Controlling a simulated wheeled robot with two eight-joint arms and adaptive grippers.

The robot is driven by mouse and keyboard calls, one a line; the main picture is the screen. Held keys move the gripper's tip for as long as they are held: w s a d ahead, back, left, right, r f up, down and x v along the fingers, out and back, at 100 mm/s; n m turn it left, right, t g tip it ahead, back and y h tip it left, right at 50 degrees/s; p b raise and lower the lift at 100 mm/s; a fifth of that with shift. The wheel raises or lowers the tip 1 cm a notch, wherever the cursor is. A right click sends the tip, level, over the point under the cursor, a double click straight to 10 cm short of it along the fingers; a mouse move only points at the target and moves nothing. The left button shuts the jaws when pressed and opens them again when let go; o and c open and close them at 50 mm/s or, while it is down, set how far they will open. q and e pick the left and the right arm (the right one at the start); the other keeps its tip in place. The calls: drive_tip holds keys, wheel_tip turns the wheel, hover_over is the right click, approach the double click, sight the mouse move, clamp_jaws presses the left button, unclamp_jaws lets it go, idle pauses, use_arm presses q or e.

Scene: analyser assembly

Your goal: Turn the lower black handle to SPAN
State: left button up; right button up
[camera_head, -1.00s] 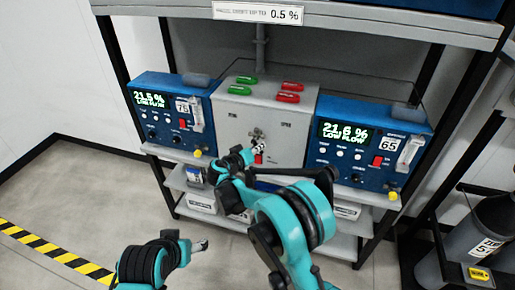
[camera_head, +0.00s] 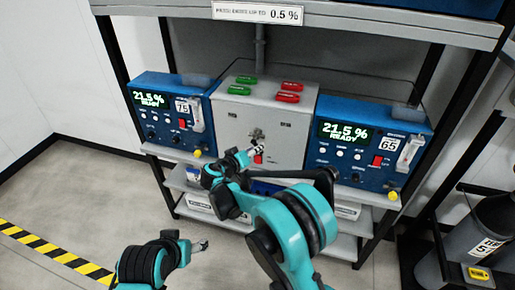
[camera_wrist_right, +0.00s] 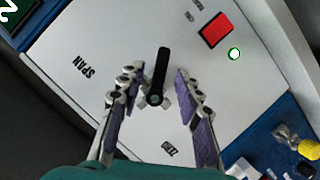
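The black handle (camera_wrist_right: 159,68) sits on a silver hub on the light grey panel (camera_wrist_right: 110,30) in the right wrist view. Its long end points up in that view, toward neither label. The SPAN label (camera_wrist_right: 83,66) is left of it, and the ZERO label (camera_wrist_right: 170,150) is below the hub. My right gripper (camera_wrist_right: 147,90) is open, its purple-padded fingers on either side of the handle's hub with visible gaps. In the head view my right gripper (camera_head: 255,153) is in front of the grey box (camera_head: 232,125). My left gripper (camera_head: 200,246) is low, away from the box; its opening is unclear.
A red switch (camera_wrist_right: 215,31) and a lit green lamp (camera_wrist_right: 234,54) are on the panel. Blue analysers stand left (camera_head: 150,85) and right (camera_head: 400,125) of the box. Green (camera_head: 246,79) and red (camera_head: 290,86) handles lie on its top.

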drive_tip(key=v, duration=0.9)
drive_tip(key=shift+s, duration=0.15)
drive_tip(key=shift+a, duration=0.1)
drive_tip(key=shift+c, duration=0.2)
